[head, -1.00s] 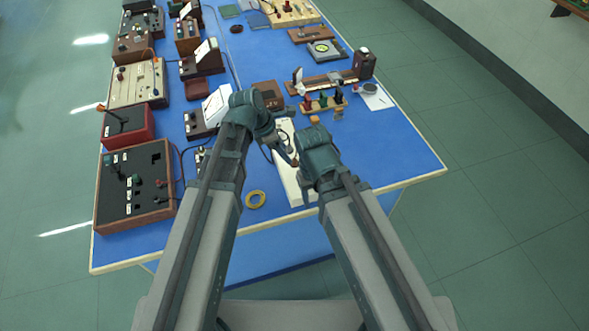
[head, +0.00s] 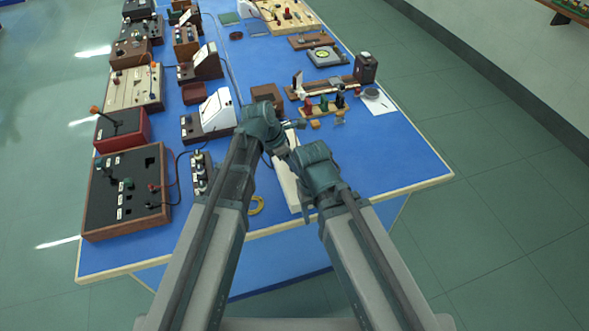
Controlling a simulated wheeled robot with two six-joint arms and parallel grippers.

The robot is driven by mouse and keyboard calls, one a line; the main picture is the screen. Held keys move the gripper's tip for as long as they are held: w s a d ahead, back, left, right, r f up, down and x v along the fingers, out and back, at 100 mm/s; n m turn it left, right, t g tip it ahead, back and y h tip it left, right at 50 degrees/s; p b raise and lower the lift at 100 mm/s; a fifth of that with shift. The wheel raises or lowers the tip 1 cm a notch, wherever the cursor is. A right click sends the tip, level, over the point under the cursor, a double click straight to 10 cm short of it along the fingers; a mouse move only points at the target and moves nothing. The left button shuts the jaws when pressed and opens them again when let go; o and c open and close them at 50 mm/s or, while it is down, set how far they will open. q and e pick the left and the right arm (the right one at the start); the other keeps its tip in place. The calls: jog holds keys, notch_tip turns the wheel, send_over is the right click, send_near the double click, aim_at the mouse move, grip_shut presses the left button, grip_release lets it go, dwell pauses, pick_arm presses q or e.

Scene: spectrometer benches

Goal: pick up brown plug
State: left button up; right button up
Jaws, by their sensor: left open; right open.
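A small brown-orange piece (head: 315,124), which may be the brown plug, lies on the blue bench top just in front of a wooden strip (head: 322,107) that holds red, dark and green plugs. I cannot make out its shape. My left gripper (head: 296,124) is open, a little to the left of this piece and apparently apart from it. My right gripper (head: 284,153) is open and lower, close to the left wrist above a long white block; its fingers are small and partly hidden by my arm.
The white block (head: 287,185) lies under my grippers. A yellow ring (head: 257,205) lies near the front edge. Several instrument boxes, such as a black-topped one (head: 128,190), line the left side. The bench's right front part (head: 395,155) is clear.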

pick_arm(q)
grip_shut()
jog(key=shift+r, duration=0.1)
pick_arm(e)
jog(key=shift+r, duration=0.15)
